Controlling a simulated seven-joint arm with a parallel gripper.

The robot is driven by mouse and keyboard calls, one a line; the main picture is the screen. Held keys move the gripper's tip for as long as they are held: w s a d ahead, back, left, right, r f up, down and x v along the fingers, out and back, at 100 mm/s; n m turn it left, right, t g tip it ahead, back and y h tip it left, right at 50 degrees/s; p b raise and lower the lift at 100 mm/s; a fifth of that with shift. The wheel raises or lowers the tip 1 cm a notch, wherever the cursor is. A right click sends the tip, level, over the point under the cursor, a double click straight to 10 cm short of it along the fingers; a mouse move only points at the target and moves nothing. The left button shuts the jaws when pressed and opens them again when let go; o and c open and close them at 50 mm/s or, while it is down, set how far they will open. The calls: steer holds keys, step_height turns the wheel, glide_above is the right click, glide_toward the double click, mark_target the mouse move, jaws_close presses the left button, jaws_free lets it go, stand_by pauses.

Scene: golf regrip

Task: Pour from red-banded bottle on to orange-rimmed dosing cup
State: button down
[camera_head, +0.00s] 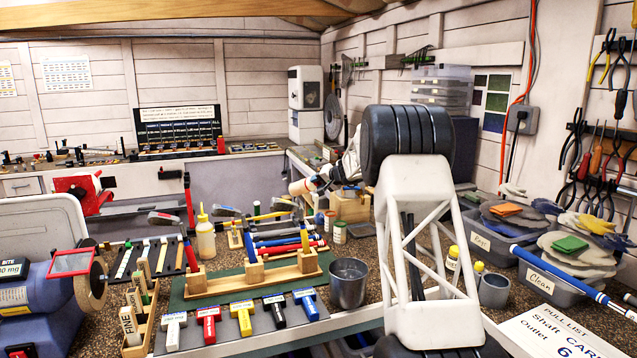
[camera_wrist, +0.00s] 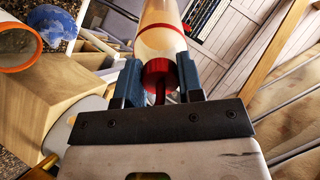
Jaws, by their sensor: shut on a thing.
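The red-banded bottle (camera_wrist: 160,38) is pale and translucent, with a red band and a red end piece between the jaws. My gripper (camera_wrist: 158,82) is shut on that red end in the wrist view. In the head view the bottle (camera_head: 299,187) is a small pale cylinder left of my gripper (camera_head: 320,180), tipped close to level above the bench. The orange-rimmed dosing cup (camera_wrist: 38,45) is at the upper left of the wrist view, its mouth visible with a greyish inside, apart from the bottle.
A wooden block (camera_head: 350,207) stands below my gripper and also fills the left of the wrist view (camera_wrist: 70,95). Small bottles stand in front of it. A metal cup (camera_head: 348,284), a club rack (camera_head: 253,275) and grey bins (camera_head: 560,285) crowd the bench.

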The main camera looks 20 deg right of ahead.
steer(key=shift+f+t+y, duration=0.3)
steer(key=shift+t, duration=0.3)
stand_by(0.6)
steer(key=shift+s+f+t+y, duration=0.15)
steer(key=shift+f+t+y, duration=0.8)
steer(key=shift+t, duration=0.55)
stand_by(5.3)
